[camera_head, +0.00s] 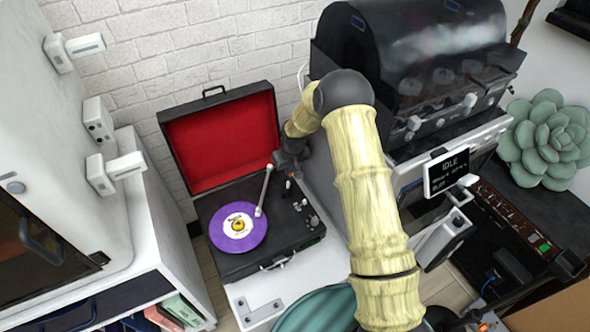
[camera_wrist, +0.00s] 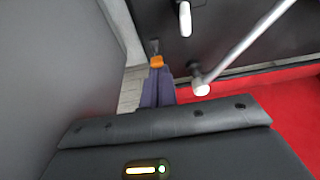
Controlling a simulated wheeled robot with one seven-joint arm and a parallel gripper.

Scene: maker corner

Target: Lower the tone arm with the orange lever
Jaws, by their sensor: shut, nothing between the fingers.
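The record player (camera_head: 246,262) stands open, with a purple record (camera_head: 222,238) on its platter. The pale tone arm (camera_head: 264,190) reaches from its pivot to over the record's right edge; I cannot tell whether it touches the record. In the wrist view the tone arm (camera_wrist: 245,45) runs up to the right. A small orange lever tip (camera_wrist: 156,62) shows right at the ends of my dark purple fingers; contact is unclear. My gripper (camera_wrist: 157,74) is shut and empty. In the head view my gripper (camera_head: 288,176) is by the deck's right rear, and I cannot make out the lever.
The red-lined lid (camera_head: 222,140) stands up behind the deck, close to my gripper. A black-lidded machine (camera_head: 420,50) stands to the right, a white cabinet (camera_head: 150,240) to the left. A white knob-like piece (camera_wrist: 185,18) is beyond my fingers in the wrist view.

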